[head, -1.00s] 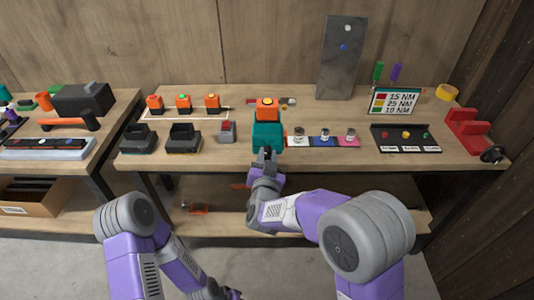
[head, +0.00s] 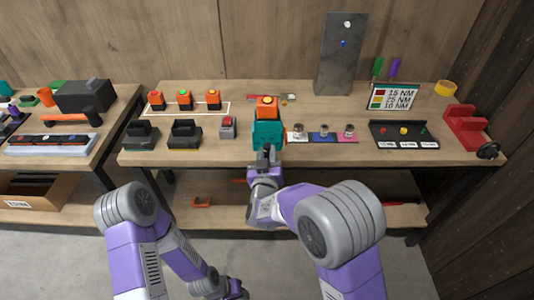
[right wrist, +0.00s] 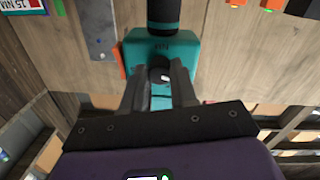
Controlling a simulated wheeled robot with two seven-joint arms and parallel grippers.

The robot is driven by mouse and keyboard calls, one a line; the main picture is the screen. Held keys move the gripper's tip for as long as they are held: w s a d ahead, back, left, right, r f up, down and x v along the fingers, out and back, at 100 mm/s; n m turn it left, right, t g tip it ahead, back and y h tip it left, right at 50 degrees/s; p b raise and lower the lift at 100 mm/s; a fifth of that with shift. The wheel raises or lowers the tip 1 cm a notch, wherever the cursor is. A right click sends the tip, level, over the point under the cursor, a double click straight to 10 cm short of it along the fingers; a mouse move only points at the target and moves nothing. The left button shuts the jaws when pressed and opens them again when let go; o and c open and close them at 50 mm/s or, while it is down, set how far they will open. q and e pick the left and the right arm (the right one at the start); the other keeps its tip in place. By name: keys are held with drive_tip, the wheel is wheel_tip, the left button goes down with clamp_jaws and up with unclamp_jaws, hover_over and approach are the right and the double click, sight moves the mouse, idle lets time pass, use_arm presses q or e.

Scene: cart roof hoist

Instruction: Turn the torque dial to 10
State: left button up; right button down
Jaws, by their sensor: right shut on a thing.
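The teal power tool (head: 267,134), with an orange top, stands at the bench's front edge in the head view. In the right wrist view its teal body (right wrist: 190,48) shows a dark round dial (right wrist: 160,74) with a white mark. My right gripper (head: 266,158) reaches it from the front. In the right wrist view the fingers lie on both sides of the dial, shut on it. The number the dial points to is too small to read. My left gripper (head: 236,290) hangs low at the bottom edge, away from the bench; its fingers are unclear.
A sign (head: 394,97) lists 15 NM red, 25 NM yellow and 10 NM green. Right of the tool is a coloured strip (head: 308,138) with small sockets. Black chargers (head: 185,134) and a red-topped block (head: 227,127) stand left. A red bracket (head: 464,128) is far right.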

drive_tip(key=c, duration=0.9)
unclamp_jaws()
drive_tip(key=s, duration=0.7)
drive_tip(key=shift+s+a+r, duration=0.1)
drive_tip(key=shift+s+a, duration=0.05)
drive_tip(key=shift+s, duration=0.15)
